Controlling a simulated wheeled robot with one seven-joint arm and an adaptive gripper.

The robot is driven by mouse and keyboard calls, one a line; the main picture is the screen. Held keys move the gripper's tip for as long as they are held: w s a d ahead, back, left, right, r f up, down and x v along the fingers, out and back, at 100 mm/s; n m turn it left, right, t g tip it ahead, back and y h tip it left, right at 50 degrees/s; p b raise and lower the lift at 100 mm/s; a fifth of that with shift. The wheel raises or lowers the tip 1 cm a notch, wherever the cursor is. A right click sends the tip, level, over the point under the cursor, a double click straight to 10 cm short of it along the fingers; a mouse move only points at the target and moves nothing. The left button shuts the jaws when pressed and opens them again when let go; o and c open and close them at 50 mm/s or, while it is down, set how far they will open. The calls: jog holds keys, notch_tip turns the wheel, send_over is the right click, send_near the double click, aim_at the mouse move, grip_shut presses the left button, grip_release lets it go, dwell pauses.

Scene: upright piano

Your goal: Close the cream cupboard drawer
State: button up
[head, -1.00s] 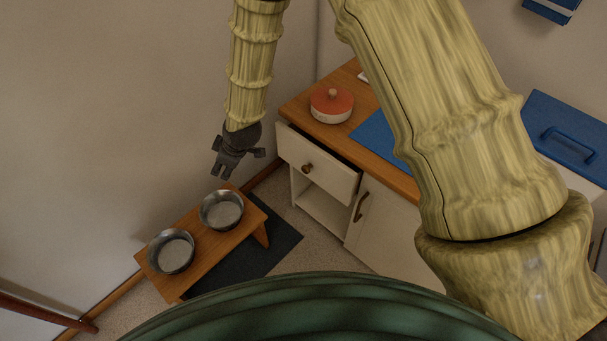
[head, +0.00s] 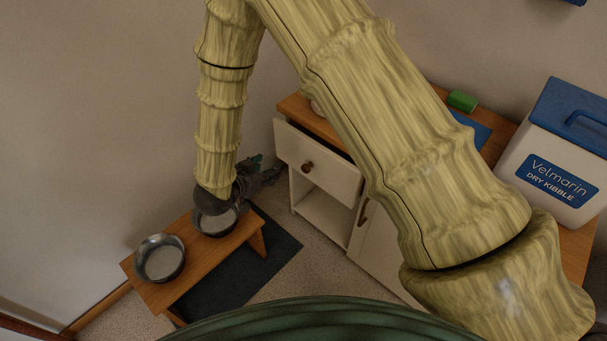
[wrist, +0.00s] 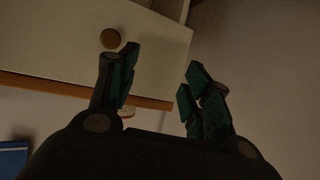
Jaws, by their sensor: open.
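The cream cupboard drawer (head: 321,172) is pulled partly out, at the upper left of the cream cupboard, with a dark gap behind its front. Its round brown knob (head: 307,167) faces my gripper. My gripper (head: 270,169) is open and empty, just left of the drawer front and apart from it. In the wrist view, the drawer front (wrist: 60,50) fills the upper left, with the knob (wrist: 111,38) beyond the left finger. The open fingertips (wrist: 160,68) show there. My arm hides part of the cupboard in the head view.
A low wooden stand (head: 190,257) with metal bowls (head: 160,258) stands below my gripper on a dark mat. A white kibble bin (head: 553,165) with a blue lid and a green block (head: 462,101) are on the wooden cupboard top. An open shelf lies under the drawer.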

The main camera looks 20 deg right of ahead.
aim_at(304, 169)
jog(key=s+d+m+g+h+b, duration=0.1)
jog(key=s+d+m+g+h, duration=0.15)
jog(key=s, duration=0.25)
jog(key=shift+t+h, duration=0.25)
jog(key=shift+t, duration=0.1)
jog(key=b+x, duration=0.1)
jog(key=x, duration=1)
jog(key=shift+d+b, duration=0.15)
jog(key=shift+b, duration=0.2)
grip_shut()
